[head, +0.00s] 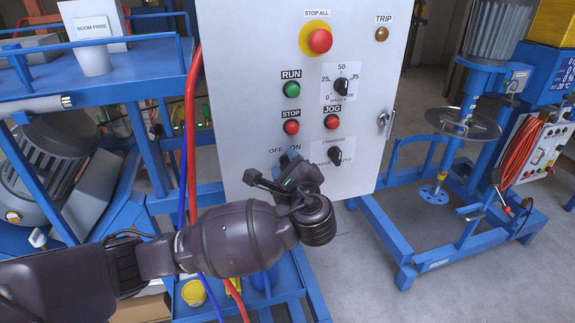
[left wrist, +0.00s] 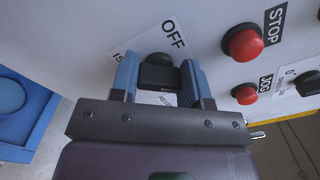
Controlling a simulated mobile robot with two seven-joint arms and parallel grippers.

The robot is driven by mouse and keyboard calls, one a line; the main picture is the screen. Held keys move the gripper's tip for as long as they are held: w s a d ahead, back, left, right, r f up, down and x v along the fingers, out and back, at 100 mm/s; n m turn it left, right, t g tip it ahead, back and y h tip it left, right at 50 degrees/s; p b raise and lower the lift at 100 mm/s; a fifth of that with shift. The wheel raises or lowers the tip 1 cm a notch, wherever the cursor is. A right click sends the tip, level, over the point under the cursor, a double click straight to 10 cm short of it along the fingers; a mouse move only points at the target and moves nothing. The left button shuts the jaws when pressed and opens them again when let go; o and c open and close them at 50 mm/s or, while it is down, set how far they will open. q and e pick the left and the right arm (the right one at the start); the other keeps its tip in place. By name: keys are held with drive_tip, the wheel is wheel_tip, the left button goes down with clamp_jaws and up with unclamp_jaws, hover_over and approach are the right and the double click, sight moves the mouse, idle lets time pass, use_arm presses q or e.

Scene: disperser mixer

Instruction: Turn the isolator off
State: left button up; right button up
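The isolator's black knob (left wrist: 157,72) sits on the panel beside the OFF label (left wrist: 173,33) in the left wrist view. My left gripper (left wrist: 158,78) has one blue-grey finger on each side of the knob, and the knob fills the gap between them. In the head view my left gripper (head: 292,165) is at the lower left of the grey control panel (head: 240,90), just below the OFF and ON labels, and it hides the knob. I cannot tell from the views which way the knob points. My right gripper is not in view.
Near the gripper are the red STOP button (head: 292,127), the red JOG button (head: 332,122) and a black selector (head: 335,157). The green RUN button (head: 292,90) and red STOP ALL button (head: 320,41) are higher. A red hose (head: 191,130) runs along the panel's left side.

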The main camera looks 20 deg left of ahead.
use_arm(q)
drive_tip(key=shift+c, duration=0.6)
